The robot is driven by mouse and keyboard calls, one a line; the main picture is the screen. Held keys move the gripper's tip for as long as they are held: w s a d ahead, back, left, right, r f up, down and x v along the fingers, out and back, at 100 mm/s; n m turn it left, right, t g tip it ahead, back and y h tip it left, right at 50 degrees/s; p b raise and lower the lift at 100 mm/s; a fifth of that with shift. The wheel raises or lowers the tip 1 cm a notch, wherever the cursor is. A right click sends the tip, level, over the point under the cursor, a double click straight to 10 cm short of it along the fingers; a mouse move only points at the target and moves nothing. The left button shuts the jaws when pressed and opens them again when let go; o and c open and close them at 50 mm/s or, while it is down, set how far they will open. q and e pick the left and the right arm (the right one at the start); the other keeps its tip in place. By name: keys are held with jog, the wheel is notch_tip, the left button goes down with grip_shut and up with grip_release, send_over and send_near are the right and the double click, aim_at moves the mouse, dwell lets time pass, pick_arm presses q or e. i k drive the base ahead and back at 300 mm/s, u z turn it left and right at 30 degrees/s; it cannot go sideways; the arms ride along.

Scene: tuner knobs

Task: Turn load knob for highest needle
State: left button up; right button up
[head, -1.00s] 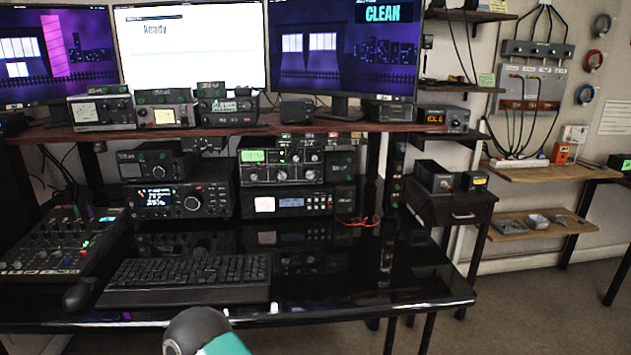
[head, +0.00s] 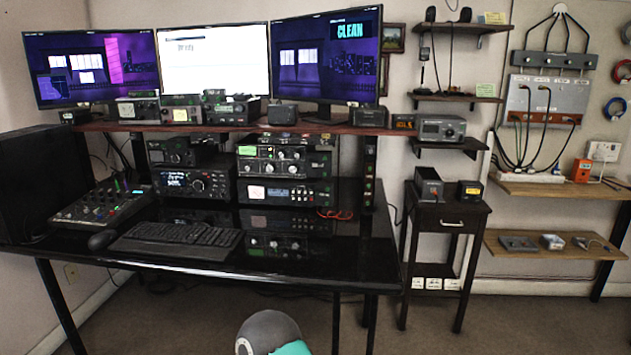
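On the desk, a black unit with a green-lit display and several knobs (head: 285,160) sits on top of a unit with a small white meter and a blue display (head: 285,192). To their left stands a radio with a large round knob (head: 193,184). On the shelf above stands a box with a pale meter face (head: 137,109). Knob labels and needle positions are too small to read, so I cannot tell which knob is the load knob.
The glossy black desk (head: 330,262) holds a keyboard (head: 175,238), a mouse (head: 102,240) and a mixer (head: 100,203). A small dark side table (head: 448,215) stands right of the desk. Open floor (head: 440,335) lies in front.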

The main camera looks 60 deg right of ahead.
aim_at(294, 167)
jog(key=z, duration=0.2)
jog(key=k, duration=0.35)
jog(key=z, duration=0.85)
jog(key=i, duration=1)
